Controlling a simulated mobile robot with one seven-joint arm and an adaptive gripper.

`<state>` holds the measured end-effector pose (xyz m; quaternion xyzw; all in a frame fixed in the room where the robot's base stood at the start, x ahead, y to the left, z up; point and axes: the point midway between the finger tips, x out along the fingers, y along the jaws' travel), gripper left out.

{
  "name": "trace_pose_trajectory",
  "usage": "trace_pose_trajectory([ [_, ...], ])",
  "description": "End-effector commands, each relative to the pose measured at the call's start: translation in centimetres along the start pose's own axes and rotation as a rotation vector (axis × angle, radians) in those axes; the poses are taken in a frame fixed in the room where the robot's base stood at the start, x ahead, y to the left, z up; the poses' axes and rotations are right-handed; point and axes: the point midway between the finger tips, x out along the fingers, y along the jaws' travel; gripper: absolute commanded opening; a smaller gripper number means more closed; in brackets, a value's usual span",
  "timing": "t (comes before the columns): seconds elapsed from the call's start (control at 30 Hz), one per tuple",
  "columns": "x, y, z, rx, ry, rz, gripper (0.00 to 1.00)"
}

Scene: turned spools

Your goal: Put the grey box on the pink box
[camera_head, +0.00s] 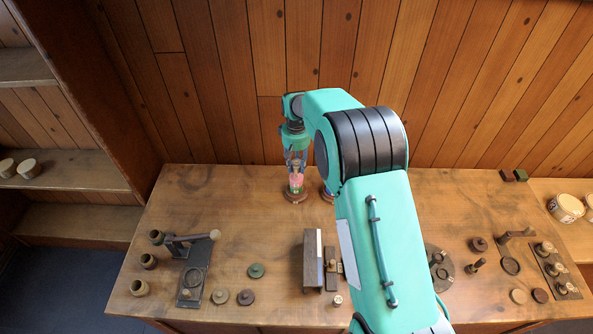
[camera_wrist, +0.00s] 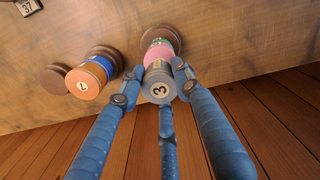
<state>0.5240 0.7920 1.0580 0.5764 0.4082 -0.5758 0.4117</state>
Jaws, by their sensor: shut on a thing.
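The grey box (camera_wrist: 159,88), round and marked 3, is held between the blue fingers of my gripper (camera_wrist: 155,84) in the wrist view. The pink box (camera_wrist: 158,50) shows just beyond it, in line with it, over a dark brown round base (camera_wrist: 174,36). I cannot tell whether the grey box touches the pink one. In the head view my gripper (camera_head: 296,160) points down right above the pink box (camera_head: 296,180), at the back of the table. The grey box is hard to make out there between the fingers.
Beside the stack in the wrist view stand an orange round box (camera_wrist: 86,82) marked 7, a blue one (camera_wrist: 104,64) behind it, and a brown disc (camera_wrist: 55,78). In the head view, tools and turned pieces lie along the table's front. The back left of the table (camera_head: 220,195) is clear.

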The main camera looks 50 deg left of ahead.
Motion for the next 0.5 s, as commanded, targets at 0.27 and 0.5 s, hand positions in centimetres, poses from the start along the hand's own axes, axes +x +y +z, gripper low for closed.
trace_pose_trajectory([
  [0.27,0.0,0.0,0.0,0.000,0.000,0.000,0.15],
  [0.5,1.5,0.0,0.1,0.000,-0.001,0.000,0.15],
])
